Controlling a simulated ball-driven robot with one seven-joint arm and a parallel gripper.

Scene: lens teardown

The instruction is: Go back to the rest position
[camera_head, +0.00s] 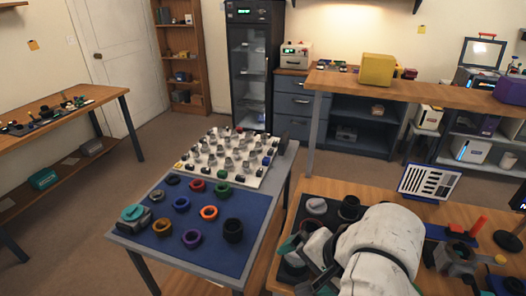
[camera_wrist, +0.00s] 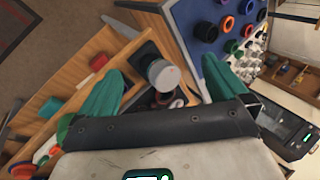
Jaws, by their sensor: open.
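My gripper (camera_wrist: 160,92) is open in the wrist view, its two teal fingers spread wide apart. A pale grey cap on a dark cylinder (camera_wrist: 163,74) shows in the gap between them, with clear space to each finger. I cannot tell its distance from the fingers. In the head view my white arm reaches over the wooden bench (camera_head: 330,187) at the lower right, and my gripper is mostly hidden behind it. A grey round part (camera_head: 316,206) and a black ring (camera_head: 349,208) stand on the bench just beyond the arm.
A blue mat (camera_head: 208,245) with several coloured rings and a white board (camera_head: 190,165) of small parts lie on the table to the left. Open floor lies further left.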

